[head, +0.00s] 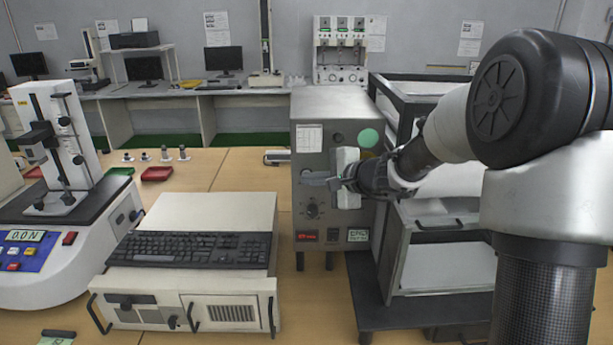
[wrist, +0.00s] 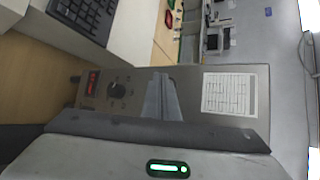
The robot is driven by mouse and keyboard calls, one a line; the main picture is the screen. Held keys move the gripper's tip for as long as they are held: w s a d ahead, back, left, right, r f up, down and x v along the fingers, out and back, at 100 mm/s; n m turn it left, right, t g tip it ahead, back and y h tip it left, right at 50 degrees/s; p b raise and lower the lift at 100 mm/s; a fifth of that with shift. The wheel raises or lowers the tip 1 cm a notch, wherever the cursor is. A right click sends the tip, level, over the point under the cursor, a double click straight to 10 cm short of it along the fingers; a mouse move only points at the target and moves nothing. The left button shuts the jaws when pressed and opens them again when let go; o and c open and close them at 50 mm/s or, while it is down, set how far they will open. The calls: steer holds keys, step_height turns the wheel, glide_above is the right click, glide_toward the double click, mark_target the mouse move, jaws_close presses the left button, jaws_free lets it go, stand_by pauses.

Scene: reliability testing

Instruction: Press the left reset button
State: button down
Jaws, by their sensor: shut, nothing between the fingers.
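No button readable as a reset button shows. The grey box machine (head: 322,112) has a panel with a black dial (head: 312,210), a red switch (head: 307,236) and a round green disc (head: 368,138). The dial (wrist: 117,89) and red switch (wrist: 92,83) also show in the wrist view. My gripper (head: 308,178) is shut and empty in front of this panel, pointing left in the head view. Its dark fingers (wrist: 160,97) hide part of the panel. On the left, a force tester (head: 55,255) has a blue panel with small coloured buttons (head: 14,252).
A beige computer case (head: 190,285) with a black keyboard (head: 190,248) stands left of the machine. A glass-sided frame cabinet (head: 440,255) stands right of it, close to my arm. Bare wood table shows between.

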steer(key=shift+w, duration=0.35)
steer(key=shift+s, duration=0.15)
stand_by(0.4)
steer(key=shift+s+b, duration=0.7)
steer(key=shift+b, duration=0.1)
steer(key=s+b, duration=0.3)
steer(key=s, duration=0.2)
